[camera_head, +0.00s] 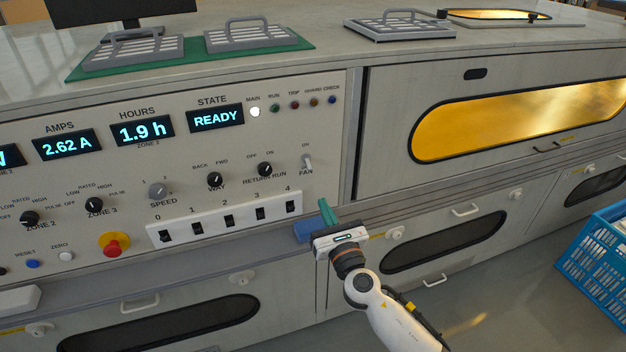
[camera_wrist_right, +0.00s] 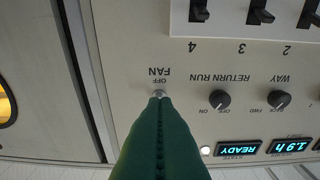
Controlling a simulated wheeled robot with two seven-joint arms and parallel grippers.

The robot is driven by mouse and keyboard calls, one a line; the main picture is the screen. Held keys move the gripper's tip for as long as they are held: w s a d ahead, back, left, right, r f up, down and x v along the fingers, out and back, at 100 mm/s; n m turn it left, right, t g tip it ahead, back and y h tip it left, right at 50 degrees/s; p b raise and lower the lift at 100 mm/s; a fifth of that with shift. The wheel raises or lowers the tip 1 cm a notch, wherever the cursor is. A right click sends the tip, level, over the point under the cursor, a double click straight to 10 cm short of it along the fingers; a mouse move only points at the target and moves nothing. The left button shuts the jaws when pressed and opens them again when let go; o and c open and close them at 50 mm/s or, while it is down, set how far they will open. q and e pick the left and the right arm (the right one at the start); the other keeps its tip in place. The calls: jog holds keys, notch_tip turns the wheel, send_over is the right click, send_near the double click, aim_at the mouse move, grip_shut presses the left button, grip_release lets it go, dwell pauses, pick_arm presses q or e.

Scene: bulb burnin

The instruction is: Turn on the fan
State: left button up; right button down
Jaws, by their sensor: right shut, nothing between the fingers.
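The fan switch (camera_head: 307,162) is a small pale toggle at the right end of the control panel, with ON printed above it and FAN below. My right gripper (camera_head: 325,206) is shut and empty, its green fingers pointing up, below and a little right of the switch in the head view. In the right wrist view, which is upside down, the shut fingertips (camera_wrist_right: 160,100) line up with the switch (camera_wrist_right: 158,93) and cover part of it. I cannot tell whether they touch, or which way the lever points. My left gripper is not in view.
Return run knob (camera_head: 265,169) and way knob (camera_head: 215,179) sit left of the switch. A white strip of numbered rocker switches (camera_head: 228,215) lies below. A blue block (camera_head: 307,231) is beside my fingers. A blue crate (camera_head: 596,262) stands at right.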

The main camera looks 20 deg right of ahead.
aim_at(308, 164)
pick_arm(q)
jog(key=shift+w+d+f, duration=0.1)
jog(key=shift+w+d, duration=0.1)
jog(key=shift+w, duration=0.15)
pick_arm(e)
jog(key=w+r, duration=0.1)
jog(key=w, duration=0.9)
jog(key=shift+a+r, duration=0.15)
jog(key=shift+r, duration=0.2)
